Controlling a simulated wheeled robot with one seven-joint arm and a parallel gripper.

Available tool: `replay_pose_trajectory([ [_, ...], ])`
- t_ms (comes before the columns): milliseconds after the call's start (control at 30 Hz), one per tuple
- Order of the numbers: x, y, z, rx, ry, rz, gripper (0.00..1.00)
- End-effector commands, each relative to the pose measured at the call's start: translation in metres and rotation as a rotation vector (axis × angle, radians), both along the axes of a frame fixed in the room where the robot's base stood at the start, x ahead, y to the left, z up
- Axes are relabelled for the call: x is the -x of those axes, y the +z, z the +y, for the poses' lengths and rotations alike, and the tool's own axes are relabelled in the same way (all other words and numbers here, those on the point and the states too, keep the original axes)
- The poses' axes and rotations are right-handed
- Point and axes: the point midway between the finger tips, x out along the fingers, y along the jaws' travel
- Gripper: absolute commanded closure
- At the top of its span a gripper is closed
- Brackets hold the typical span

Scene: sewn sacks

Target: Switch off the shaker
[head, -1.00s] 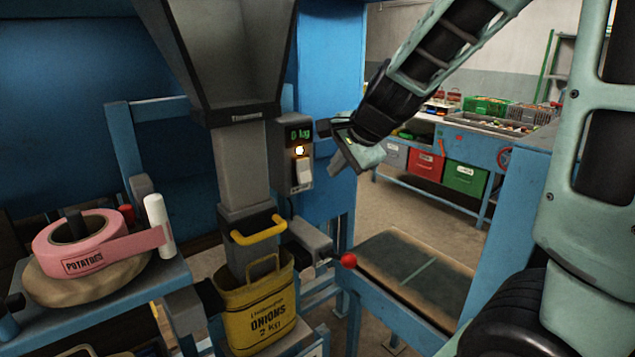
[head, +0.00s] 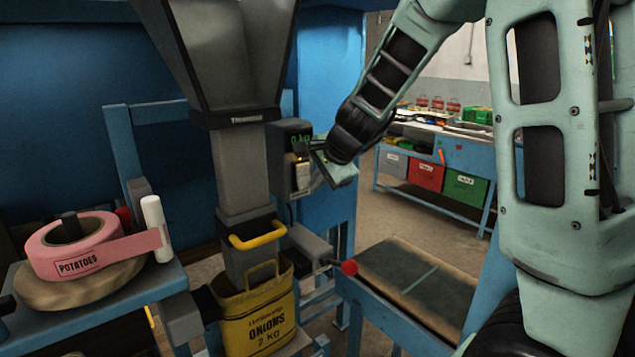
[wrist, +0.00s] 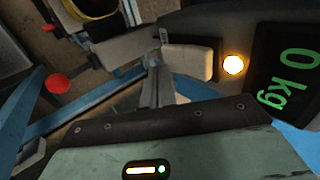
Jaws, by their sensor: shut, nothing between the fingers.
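The control box (head: 284,150) hangs beside the grey chute and has a green display reading 0 kg, which also shows in the wrist view (wrist: 290,80). Below the display, a round amber lamp (wrist: 233,65) is lit. Next to the lamp is a pale rocker switch (wrist: 188,62), partly behind my gripper's end in the head view (head: 302,174). My gripper (head: 318,158) is shut and empty, close in front of the box's right side. I cannot tell whether it touches the switch.
A yellow onion sack (head: 258,318) hangs under the chute (head: 240,175), below a yellow handle (head: 258,236). A red-knobbed lever (head: 349,268) sticks out below the box. A belt (head: 415,280) runs at right. A pink potato tape roll (head: 70,245) lies at left.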

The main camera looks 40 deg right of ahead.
Motion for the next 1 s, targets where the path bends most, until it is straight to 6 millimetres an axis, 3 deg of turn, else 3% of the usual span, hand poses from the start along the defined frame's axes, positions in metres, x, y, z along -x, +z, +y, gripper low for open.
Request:
replay_pose_trajectory([
  [333, -0.005, -0.011, 0.0, -0.002, 0.001, -0.064, 1.0],
  [1000, -0.005, 0.013, 0.0, -0.001, 0.001, -0.056, 1.0],
])
